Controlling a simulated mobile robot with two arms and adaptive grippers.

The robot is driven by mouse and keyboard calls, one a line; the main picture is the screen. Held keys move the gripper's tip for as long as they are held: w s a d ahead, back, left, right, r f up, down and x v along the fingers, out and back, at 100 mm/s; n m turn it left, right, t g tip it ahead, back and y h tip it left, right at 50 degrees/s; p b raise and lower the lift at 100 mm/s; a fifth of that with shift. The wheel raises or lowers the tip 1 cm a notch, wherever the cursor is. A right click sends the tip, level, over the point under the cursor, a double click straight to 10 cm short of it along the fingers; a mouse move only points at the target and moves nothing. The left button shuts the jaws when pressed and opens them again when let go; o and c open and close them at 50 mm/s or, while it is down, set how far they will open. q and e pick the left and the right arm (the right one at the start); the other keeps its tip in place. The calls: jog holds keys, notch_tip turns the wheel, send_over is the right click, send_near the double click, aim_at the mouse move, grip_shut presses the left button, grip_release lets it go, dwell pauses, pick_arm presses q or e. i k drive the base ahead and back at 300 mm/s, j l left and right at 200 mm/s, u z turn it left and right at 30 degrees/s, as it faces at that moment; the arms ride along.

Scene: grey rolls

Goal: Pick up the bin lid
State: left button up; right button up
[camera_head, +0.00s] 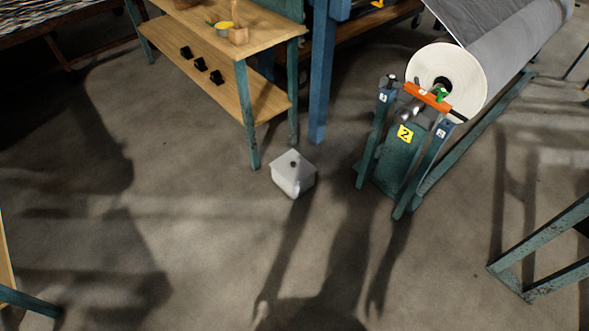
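A small white bin (296,186) stands on the grey floor near the middle of the view. Its light grey lid (293,165) sits on top, with a small dark spot or knob near its centre. The lid looks closed on the bin; any gap is too small to tell. Neither of my grippers is in view. Only a shadow with arm-like shapes falls on the floor below the bin.
A wooden workbench (205,60) with green legs stands behind the bin to the left. A large grey roll (490,65) on a green stand (400,155) is to the right. A green frame (545,240) is at the right edge. The floor in front is clear.

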aim_at(294, 168)
jog(key=i+l, duration=0.2)
jog(key=i, duration=0.2)
jog(key=i+l+u, duration=0.1)
jog(key=i+l, duration=0.15)
jog(key=i, duration=0.15)
jog(key=i+l, duration=0.2)
jog(key=i, duration=0.15)
